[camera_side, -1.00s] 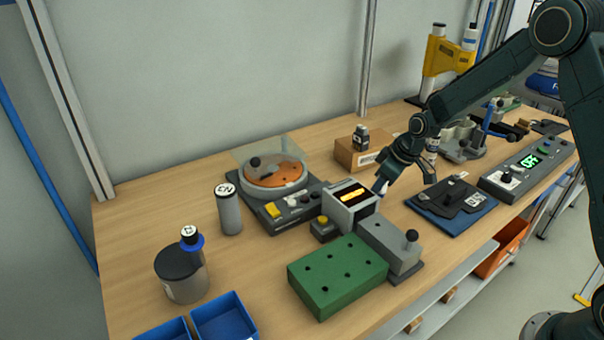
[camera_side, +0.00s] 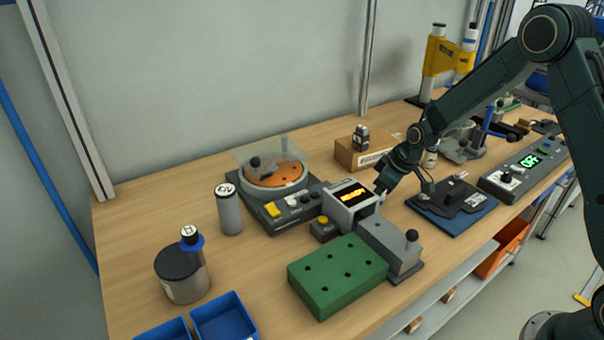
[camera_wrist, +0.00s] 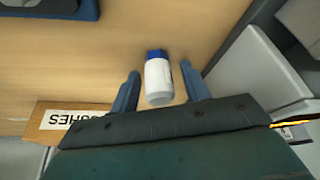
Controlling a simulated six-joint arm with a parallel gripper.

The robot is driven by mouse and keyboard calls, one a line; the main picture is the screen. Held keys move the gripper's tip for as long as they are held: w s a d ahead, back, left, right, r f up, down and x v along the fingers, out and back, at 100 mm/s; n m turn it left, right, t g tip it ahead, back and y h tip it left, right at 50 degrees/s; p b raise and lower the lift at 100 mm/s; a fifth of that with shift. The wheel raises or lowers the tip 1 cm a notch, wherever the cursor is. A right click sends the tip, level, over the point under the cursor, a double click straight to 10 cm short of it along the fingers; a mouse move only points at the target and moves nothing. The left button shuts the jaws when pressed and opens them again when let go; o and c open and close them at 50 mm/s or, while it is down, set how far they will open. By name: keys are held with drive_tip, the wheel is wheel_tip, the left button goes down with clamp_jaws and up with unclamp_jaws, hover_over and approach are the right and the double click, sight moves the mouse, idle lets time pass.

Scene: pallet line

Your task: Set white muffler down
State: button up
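The white muffler (camera_wrist: 158,82), a white cylinder with a blue end, shows in the wrist view between the two blue-grey fingers of my gripper (camera_wrist: 160,70). A narrow gap shows on each side of it, so the fingers look open around it. In the side view my gripper (camera_side: 380,191) is low over the table, just right of the grey display box. The muffler is mostly hidden there, and I cannot tell whether it touches the table.
The grey display box (camera_side: 351,208) stands close on the left of my gripper. A cardboard box (camera_side: 350,155) is behind it, and a blue mat (camera_side: 463,224) with a dark fixture lies to the right. A green block (camera_side: 335,275) sits in front.

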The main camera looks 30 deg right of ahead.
drive_tip(key=shift+r, duration=0.1)
drive_tip(key=v, duration=1.2)
drive_tip(key=shift+s+r, duration=0.1)
idle(0.6)
drive_tip(key=s+a+r+m+h, duration=0.1)
drive_tip(key=s+a+r, duration=0.2)
drive_tip(key=s+r, duration=0.3)
drive_tip(key=s+a+r+m, duration=0.1)
drive_tip(key=s+a+r, duration=0.2)
drive_tip(key=s+r, duration=0.25)
drive_tip(key=s+a+r+m+t, duration=0.1)
drive_tip(key=s+r+m, duration=0.1)
drive_tip(key=s, duration=1.5)
drive_tip(key=shift+a+t+h, duration=0.3)
drive_tip(key=shift+h, duration=0.1)
